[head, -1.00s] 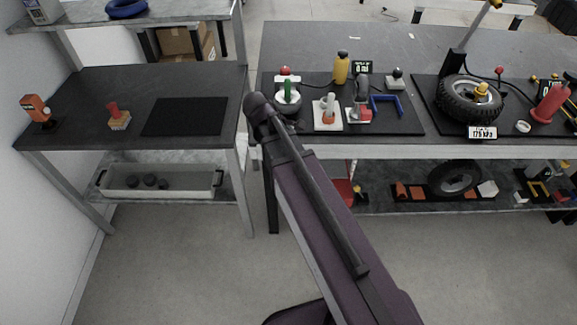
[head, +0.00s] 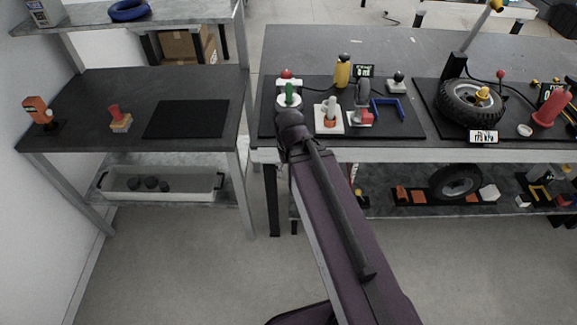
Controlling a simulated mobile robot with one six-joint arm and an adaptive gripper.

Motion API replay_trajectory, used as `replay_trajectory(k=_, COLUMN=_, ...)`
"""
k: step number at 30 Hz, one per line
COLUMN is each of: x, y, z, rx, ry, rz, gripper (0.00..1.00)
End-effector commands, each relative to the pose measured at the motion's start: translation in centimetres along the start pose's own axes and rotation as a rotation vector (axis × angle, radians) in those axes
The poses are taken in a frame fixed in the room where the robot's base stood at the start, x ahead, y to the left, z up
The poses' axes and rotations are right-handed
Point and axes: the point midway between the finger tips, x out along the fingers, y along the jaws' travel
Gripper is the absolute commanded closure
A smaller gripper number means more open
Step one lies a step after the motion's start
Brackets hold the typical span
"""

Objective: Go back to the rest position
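My arm reaches up from the bottom of the head view, a purple link with a dark rod along it. Its dark far end (head: 291,128) lies over the front left edge of the right workbench (head: 300,45). It covers part of the bench's black mat (head: 268,118). No fingers can be made out there, so whether my gripper is open, shut or holding something cannot be told.
The left table (head: 90,85) holds an orange tool (head: 36,108) and a red-handled stamp (head: 119,120). The floor in front is open.

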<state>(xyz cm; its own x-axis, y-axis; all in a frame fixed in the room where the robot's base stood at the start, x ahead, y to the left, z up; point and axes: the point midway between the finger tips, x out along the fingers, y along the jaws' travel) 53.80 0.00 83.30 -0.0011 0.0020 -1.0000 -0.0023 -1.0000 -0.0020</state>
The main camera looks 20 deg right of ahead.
Motion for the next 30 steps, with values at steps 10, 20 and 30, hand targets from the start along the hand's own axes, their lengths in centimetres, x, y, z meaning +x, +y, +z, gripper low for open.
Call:
replay_trajectory(k=10, x=-2.6, y=0.0, z=0.0, rx=-0.002, ry=0.001, rz=0.001, gripper=0.35)
replay_trajectory(k=20, x=-7.2, y=0.0, z=0.0, rx=-0.002, ry=0.001, rz=0.002, gripper=0.35)
replay_trajectory(k=30, x=-8.1, y=0.0, z=0.0, rx=-0.002, ry=0.001, rz=0.002, gripper=0.35)
